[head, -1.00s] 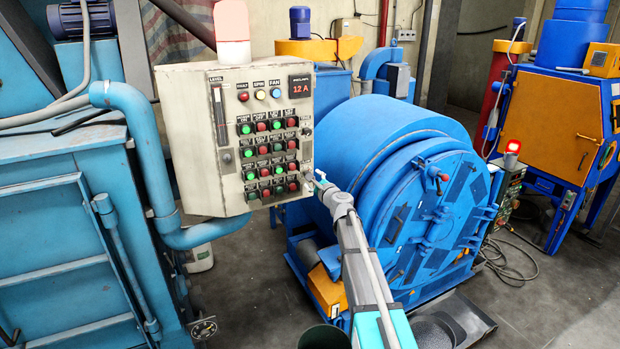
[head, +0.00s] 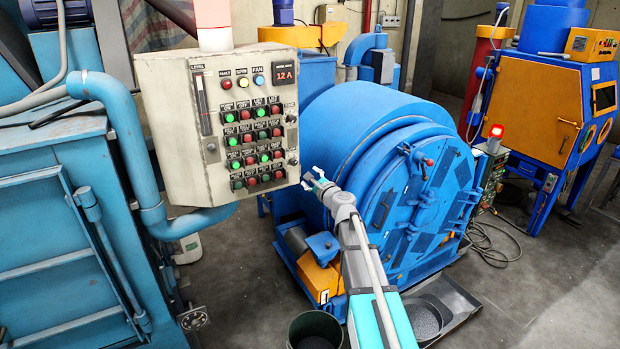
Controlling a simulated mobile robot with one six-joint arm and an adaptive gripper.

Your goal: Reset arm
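My arm reaches up from the bottom of the head view, and my gripper (head: 312,179) is at its far end. The fingers look spread apart with nothing between them. The gripper appears just right of the lower right corner of the beige control panel (head: 180,150), with a small gap in the picture; its depth from the panel is hard to judge. The panel carries rows of green and red buttons and a red display reading 12 A. The blue drum blaster (head: 365,135) stands behind my arm, its round door (head: 420,215) closed.
A light blue machine with a pipe (head: 125,140) fills the left side. A dark bucket (head: 315,332) and a round pan of grey grit (head: 425,318) stand low by my arm. A blue and orange cabinet (head: 545,115) stands at right. The floor at lower right (head: 560,285) is clear.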

